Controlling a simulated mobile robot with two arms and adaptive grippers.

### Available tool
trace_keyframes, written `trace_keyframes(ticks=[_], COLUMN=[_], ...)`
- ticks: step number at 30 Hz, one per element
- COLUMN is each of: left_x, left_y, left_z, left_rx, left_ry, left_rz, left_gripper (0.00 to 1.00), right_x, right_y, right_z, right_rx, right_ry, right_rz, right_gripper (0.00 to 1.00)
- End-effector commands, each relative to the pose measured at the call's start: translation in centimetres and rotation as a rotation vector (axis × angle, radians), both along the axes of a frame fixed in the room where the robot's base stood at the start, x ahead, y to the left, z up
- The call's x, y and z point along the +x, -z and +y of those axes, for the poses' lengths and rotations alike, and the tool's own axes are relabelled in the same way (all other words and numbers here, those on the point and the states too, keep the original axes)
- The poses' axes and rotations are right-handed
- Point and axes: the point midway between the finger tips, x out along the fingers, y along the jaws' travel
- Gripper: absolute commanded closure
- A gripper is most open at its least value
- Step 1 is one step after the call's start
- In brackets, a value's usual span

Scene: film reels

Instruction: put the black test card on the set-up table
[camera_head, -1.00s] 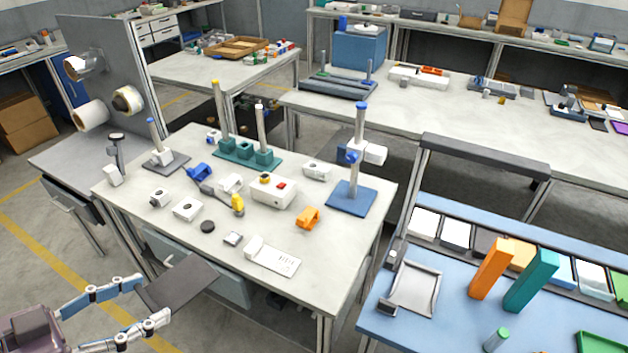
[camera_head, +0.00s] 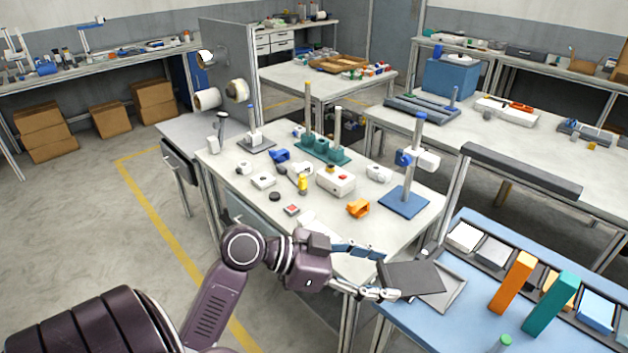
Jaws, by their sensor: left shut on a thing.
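My left gripper (camera_head: 385,275) is shut on the black test card (camera_head: 416,278), a thin, flat dark plate. The card is held by its left side and shows in front of the left end of the blue-topped table (camera_head: 440,330), over part of a grey shallow tray (camera_head: 452,290). A gap below the card is hard to judge. The white-topped table (camera_head: 355,268) with test parts stands behind my left arm. The pictures do not label which table is the set-up table. My right gripper is not in view.
On the blue top stand an orange block (camera_head: 512,285) and a teal block (camera_head: 548,302), right of the card. A raised dark bar (camera_head: 520,170) spans above the back of this table. A green-capped cylinder (camera_head: 502,343) stands at the front.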

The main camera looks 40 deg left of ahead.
Motion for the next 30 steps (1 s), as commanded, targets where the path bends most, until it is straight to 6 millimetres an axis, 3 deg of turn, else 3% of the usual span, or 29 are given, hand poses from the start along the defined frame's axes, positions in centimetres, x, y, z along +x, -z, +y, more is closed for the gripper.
trace_keyframes(ticks=[1,4,12,17,25,30], left_x=[1.3,4.2,9.1,11.0,13.0,13.1], left_y=[1.5,3.4,4.8,4.2,2.0,3.1], left_z=[0.9,3.3,8.3,10.8,13.5,13.9], left_rx=[-0.003,-0.001,-0.003,-0.004,-0.005,-0.003], left_ry=[-0.084,-0.272,-0.641,-0.815,-1.023,-1.057], left_rz=[0.004,0.000,-0.013,-0.015,-0.014,-0.005], left_gripper=[0.67,0.67,0.67,0.67,0.67,0.67], right_x=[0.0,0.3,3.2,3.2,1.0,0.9], right_y=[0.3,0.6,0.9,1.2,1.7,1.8], right_z=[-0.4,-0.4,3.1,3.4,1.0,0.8], right_rx=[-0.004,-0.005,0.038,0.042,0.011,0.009], right_ry=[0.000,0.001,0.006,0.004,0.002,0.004], right_rz=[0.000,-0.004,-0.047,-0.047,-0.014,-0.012], right_gripper=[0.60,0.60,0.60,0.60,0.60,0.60])
